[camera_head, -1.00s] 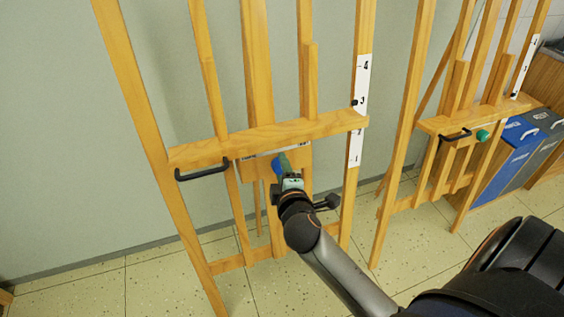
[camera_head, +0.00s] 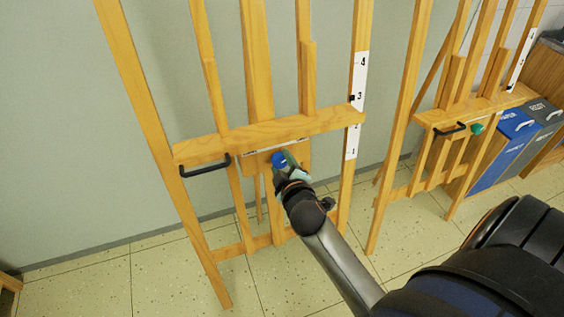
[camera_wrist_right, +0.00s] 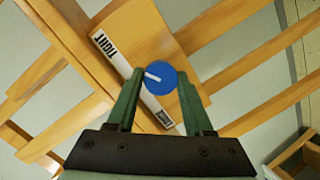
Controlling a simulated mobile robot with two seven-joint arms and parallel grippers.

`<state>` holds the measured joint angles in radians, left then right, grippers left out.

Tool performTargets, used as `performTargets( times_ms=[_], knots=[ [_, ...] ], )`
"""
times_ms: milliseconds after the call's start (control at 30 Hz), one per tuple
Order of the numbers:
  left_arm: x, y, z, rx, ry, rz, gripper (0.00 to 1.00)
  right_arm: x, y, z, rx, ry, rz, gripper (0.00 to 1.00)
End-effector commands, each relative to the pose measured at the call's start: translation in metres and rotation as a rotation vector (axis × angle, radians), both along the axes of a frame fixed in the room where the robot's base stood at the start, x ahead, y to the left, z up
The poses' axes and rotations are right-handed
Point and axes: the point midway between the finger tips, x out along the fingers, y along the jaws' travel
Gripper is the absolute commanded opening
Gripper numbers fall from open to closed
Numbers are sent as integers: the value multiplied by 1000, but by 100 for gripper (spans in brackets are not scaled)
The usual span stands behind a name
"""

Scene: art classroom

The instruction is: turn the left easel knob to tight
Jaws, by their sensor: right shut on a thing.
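The left easel's knob (camera_head: 278,158) is blue and sits on a wooden block just under the easel's crossbar (camera_head: 268,133). In the right wrist view the blue knob (camera_wrist_right: 163,78) is a round disc with a short white pointer mark towards its left, slightly up. A white strip (camera_wrist_right: 130,78) behind it reads TIGHT at its upper-left end; its middle is partly hidden by a finger and the knob. My right gripper (camera_head: 288,166) is shut on the knob, its green fingers on either side (camera_wrist_right: 158,82). My left gripper is not in view.
A black handle (camera_head: 206,168) sticks out from the crossbar's left end. A second easel (camera_head: 478,108) with a green knob (camera_head: 477,129) stands to the right, beside blue and grey bins (camera_head: 508,148). The floor in front at left is clear.

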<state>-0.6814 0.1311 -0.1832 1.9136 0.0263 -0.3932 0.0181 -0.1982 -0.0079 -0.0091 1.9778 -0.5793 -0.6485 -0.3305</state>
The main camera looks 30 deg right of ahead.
Motion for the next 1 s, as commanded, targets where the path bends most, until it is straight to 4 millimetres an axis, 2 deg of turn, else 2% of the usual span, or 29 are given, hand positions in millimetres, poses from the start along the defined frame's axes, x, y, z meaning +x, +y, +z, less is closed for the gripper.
performTargets(
  times_ms=[267,300,533,1000],
  knots=[
    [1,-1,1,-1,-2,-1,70,0,0,0,-1,0,-1,0],
    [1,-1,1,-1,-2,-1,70,0,0,0,-1,0,-1,54],
    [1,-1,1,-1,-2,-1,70,0,0,0,-1,0,0,80],
    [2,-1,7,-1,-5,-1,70,1,-1,4,-2,0,1,81]
  ],
)
